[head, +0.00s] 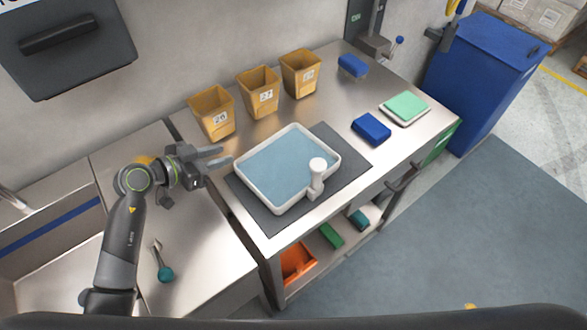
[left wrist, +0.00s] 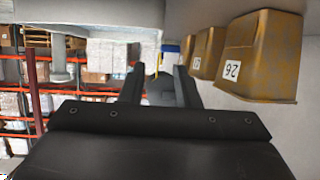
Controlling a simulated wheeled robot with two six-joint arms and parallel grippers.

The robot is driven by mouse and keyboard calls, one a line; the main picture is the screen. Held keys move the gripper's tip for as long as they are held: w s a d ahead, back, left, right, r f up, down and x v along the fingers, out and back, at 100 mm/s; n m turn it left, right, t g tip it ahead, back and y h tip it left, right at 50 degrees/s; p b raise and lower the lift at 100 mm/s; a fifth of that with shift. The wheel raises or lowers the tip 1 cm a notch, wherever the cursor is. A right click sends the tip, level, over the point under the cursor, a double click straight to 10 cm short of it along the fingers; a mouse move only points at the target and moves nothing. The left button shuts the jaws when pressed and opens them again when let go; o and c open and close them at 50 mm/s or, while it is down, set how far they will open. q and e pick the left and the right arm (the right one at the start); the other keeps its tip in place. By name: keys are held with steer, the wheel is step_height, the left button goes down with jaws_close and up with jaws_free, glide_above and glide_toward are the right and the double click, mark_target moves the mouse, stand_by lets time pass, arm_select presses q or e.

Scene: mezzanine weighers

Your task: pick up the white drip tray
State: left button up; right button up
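The white drip tray (head: 256,191) is a shallow, rounded rectangle with a blue inside, lying on a dark grey mat (head: 352,160) on the steel bench. A white upright piece with a rounded top (head: 317,172) stands at its front right side. My left gripper (head: 223,157) is just left of the tray, its fingers pointing right towards the tray's left corner. It is open and looks empty. Its two spread fingers also show in the left wrist view (left wrist: 158,82), with nothing between them that I can make out as the tray. My right gripper is not in view.
Several tan numbered bins, the nearest marked 26 (head: 212,113), stand behind the tray. A blue block (head: 371,129), another blue block (head: 352,66) and a green-topped white item (head: 405,108) lie to the right. A teal-ended tool (head: 164,272) lies on the left counter.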

mark_target(260, 145)
arm_select(q)
steer(key=p+x, duration=0.1)
steer(key=x, duration=1.2)
steer(key=shift+a+f, duration=0.1)
steer(key=shift+f, duration=0.05)
steer(key=shift+s, duration=0.1)
steer(key=shift+c, duration=0.4)
jaws_close()
